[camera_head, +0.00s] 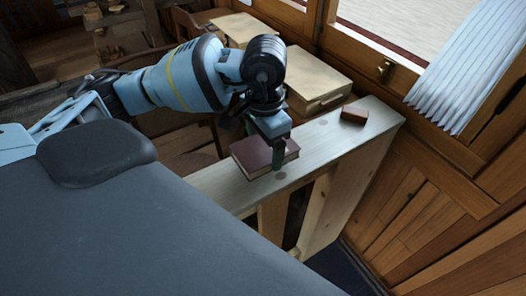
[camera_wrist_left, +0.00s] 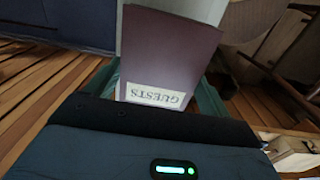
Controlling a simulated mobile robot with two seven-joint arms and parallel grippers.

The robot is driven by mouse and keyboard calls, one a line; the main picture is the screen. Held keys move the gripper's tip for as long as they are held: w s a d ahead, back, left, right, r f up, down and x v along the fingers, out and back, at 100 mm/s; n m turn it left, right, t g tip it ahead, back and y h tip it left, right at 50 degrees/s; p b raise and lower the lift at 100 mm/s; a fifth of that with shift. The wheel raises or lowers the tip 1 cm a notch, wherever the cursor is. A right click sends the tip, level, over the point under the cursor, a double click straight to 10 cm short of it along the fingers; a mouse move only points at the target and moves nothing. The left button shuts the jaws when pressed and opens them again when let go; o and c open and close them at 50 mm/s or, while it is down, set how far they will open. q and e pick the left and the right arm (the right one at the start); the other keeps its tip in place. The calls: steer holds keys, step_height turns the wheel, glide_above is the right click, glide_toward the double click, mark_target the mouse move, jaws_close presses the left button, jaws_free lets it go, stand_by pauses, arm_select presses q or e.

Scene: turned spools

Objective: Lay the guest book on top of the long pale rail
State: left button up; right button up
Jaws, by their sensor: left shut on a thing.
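The guest book (camera_head: 259,155) is a dark maroon book with pale page edges, lying flat over the long pale rail (camera_head: 330,145). My left gripper (camera_head: 277,157) points down and is shut on the book. In the left wrist view, the cover of the guest book (camera_wrist_left: 165,55) shows a pale label reading GUESTS, between the green fingers of my left gripper (camera_wrist_left: 160,95). The book is on the rail or just above it; I cannot tell whether they touch. My right gripper is not in view.
A small brown block (camera_head: 354,114) sits on the rail's far end. Pale wooden boxes (camera_head: 316,80) stand behind the rail. A wood-panelled wall (camera_head: 425,200), a window and a pleated white curtain (camera_head: 470,70) are at right. The rail between book and block is clear.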

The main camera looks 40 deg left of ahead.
mark_target(264, 147)
arm_select(q)
steer(key=shift+f+p, duration=0.3)
steer(key=shift+f, duration=1.45)
steer(key=shift+f, duration=0.25)
steer(key=o, duration=1.1)
steer(key=shift+c, duration=0.2)
step_height(264, 147, up, 12)
steer(key=shift+r, duration=0.25)
steer(key=shift+s+f, duration=0.1)
